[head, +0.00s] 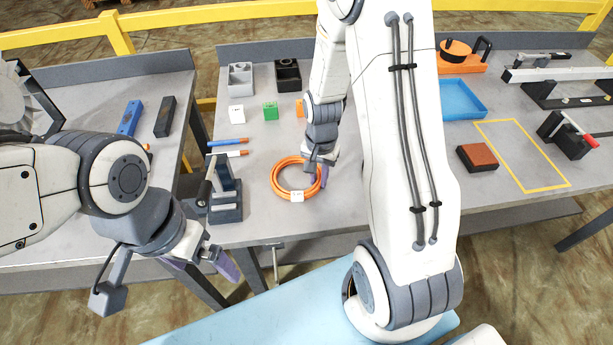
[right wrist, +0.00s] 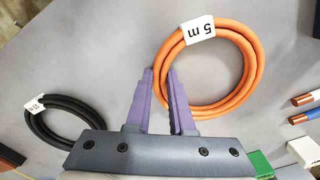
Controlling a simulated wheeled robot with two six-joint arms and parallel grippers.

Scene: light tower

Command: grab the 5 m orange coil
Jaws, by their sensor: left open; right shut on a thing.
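The orange coil (head: 275,180) lies on the middle grey table with a white tag facing the front. In the right wrist view the coil (right wrist: 257,70) shows the tag "5 m" (right wrist: 199,28), upside down. My right gripper (head: 324,178) is at the coil's right side in the head view. In the wrist view its purple fingers (right wrist: 166,88) are shut on the coil's near-left edge, with the strands between them. My left gripper (head: 205,263) is open and empty, in front of the table's left front corner.
A black coil (right wrist: 42,122) with a small tag lies near my right gripper; my right arm hides it in the head view. A dark stand (head: 226,195) is left of the orange coil. Blue and white cables (head: 228,143) and green block (head: 270,110) lie behind.

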